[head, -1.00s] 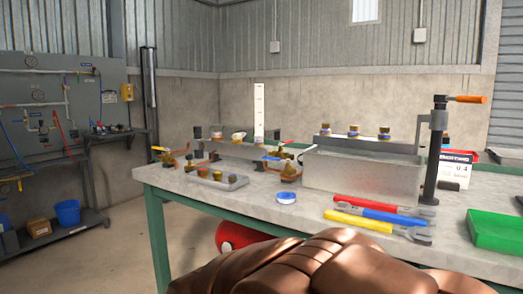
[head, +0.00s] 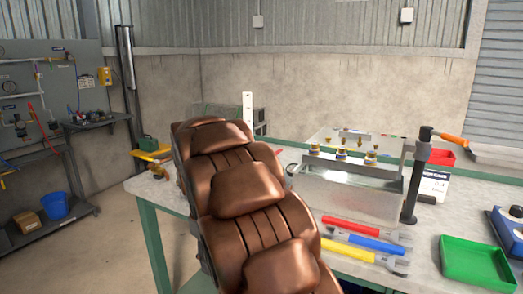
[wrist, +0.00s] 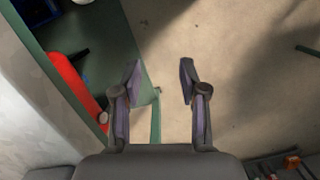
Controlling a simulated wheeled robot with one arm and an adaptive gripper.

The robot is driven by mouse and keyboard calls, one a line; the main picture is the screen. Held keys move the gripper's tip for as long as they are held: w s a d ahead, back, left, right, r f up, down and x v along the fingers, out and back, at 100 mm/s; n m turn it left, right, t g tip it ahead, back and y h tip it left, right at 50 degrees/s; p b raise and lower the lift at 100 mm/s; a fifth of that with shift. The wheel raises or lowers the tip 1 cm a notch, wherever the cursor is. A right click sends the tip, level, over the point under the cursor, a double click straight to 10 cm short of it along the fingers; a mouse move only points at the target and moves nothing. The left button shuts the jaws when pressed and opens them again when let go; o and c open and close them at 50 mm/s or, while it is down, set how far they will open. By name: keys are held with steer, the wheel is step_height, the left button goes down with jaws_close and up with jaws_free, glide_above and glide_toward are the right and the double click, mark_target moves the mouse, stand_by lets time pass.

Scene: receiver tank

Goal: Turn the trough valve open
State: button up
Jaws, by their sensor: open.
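The grey metal trough (head: 362,195) stands on the bench, with several brass-and-blue fittings along its top edge. My brown arm covers the bench to its left, so I cannot make out the trough valve. A yellow part (head: 152,155) shows at the bench's left end beside my arm; I cannot tell what it belongs to. My gripper (wrist: 158,82) is open and empty in the wrist view. Its fingers are apart with bare floor and a green strip behind them. No valve shows between them. I cannot make out the fingers in the head view.
Red, yellow and blue-handled tools (head: 365,242) lie before the trough. A black post (head: 415,180) with an orange handle and a green tray (head: 474,262) are to the right. A red cylinder (wrist: 72,88) shows in the wrist view. Floor at left is open.

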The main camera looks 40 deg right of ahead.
steer(key=w+d+r+n+p, duration=0.1)
steer(key=w+d+r+p, duration=0.3)
steer(key=d+r+p, duration=0.2)
steer(key=w+d+r+n+t+p, duration=0.1)
steer(key=w+d+r+p, duration=0.4)
steer(key=d+p, duration=0.5)
steer(key=w+d+r+t+p, duration=0.1)
steer(key=w+d+r+p, duration=0.4)
steer(key=d, duration=0.8)
steer(key=shift+w+d+r+n+p, duration=0.1)
steer(key=shift+d+r+n+p, duration=0.1)
steer(key=shift+r+p, duration=0.5)
steer(key=shift+d+r+n+p, duration=0.1)
steer(key=shift+r+n+p, duration=0.1)
steer(key=shift+r+p, duration=0.45)
steer(key=shift+d+f, duration=0.2)
steer(key=shift+f, duration=0.05)
steer(key=shift+f+p, duration=1.3)
steer(key=shift+f, duration=2.55)
steer(key=shift+c, duration=0.2)
jaws_close()
